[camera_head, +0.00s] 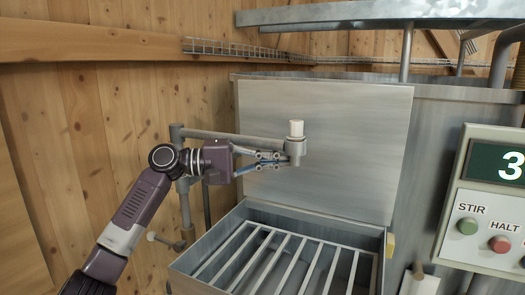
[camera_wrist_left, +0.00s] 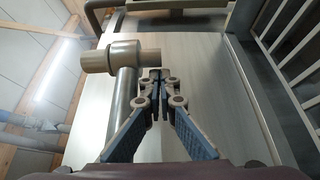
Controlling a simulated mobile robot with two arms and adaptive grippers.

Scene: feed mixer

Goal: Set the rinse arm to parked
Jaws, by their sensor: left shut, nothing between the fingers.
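The rinse arm (camera_head: 235,136) is a grey pipe reaching right from an upright post (camera_head: 183,200), across the front of the metal panel. Its free end has a grey fitting with a white cap (camera_head: 296,128). In the left wrist view the rinse arm's pipe (camera_wrist_left: 122,105) runs up to the fitting (camera_wrist_left: 110,60). My left gripper (camera_head: 283,159) is shut and empty, with its fingertips right at the end fitting. In the left wrist view the closed fingertips (camera_wrist_left: 159,78) lie just beside the fitting; I cannot tell whether they touch. My right gripper is not in view.
A metal bin with a slatted grate (camera_head: 290,258) stands below the rinse arm. A control panel (camera_head: 490,200) with STIR and HALT buttons is at the right, its display showing 3. A wooden wall (camera_head: 90,120) stands behind at the left.

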